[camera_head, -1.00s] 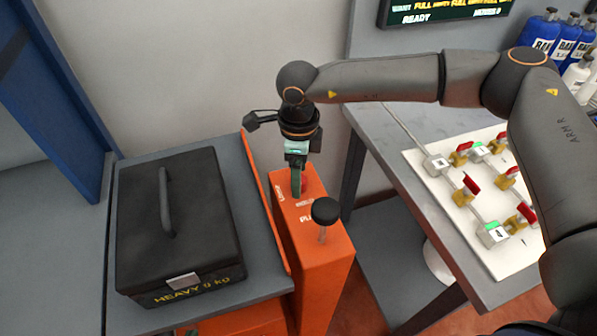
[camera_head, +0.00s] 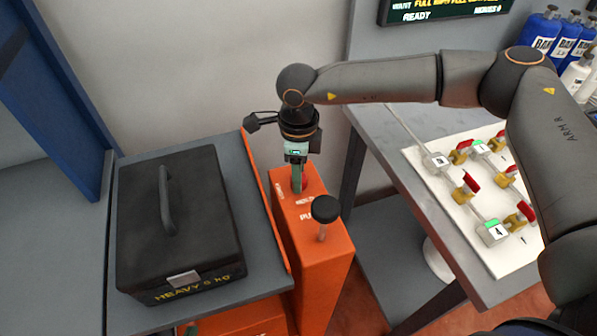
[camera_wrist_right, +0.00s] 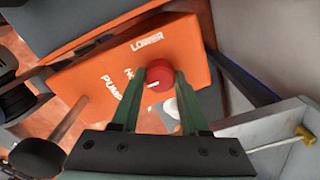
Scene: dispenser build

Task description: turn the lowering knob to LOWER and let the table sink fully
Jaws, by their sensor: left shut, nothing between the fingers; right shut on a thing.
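The red lowering knob (camera_wrist_right: 156,84) sits on the orange pump housing (camera_head: 318,245), near the printed word LOWER in the right wrist view. My right gripper (camera_wrist_right: 161,76) is shut on this knob, with one green finger on each side. In the head view the same gripper (camera_head: 297,184) points down at the housing and hides the knob. I cannot tell which mark the knob points to. The grey lift table (camera_head: 262,270) stands left of the housing, still raised above the floor. My left gripper is not in view.
A black heavy box (camera_head: 180,225) with a handle rests on the lift table. A black-topped pump handle (camera_head: 325,209) rises close to the right gripper. A workbench with a white valve board (camera_head: 480,215) stands at the right, below my right arm.

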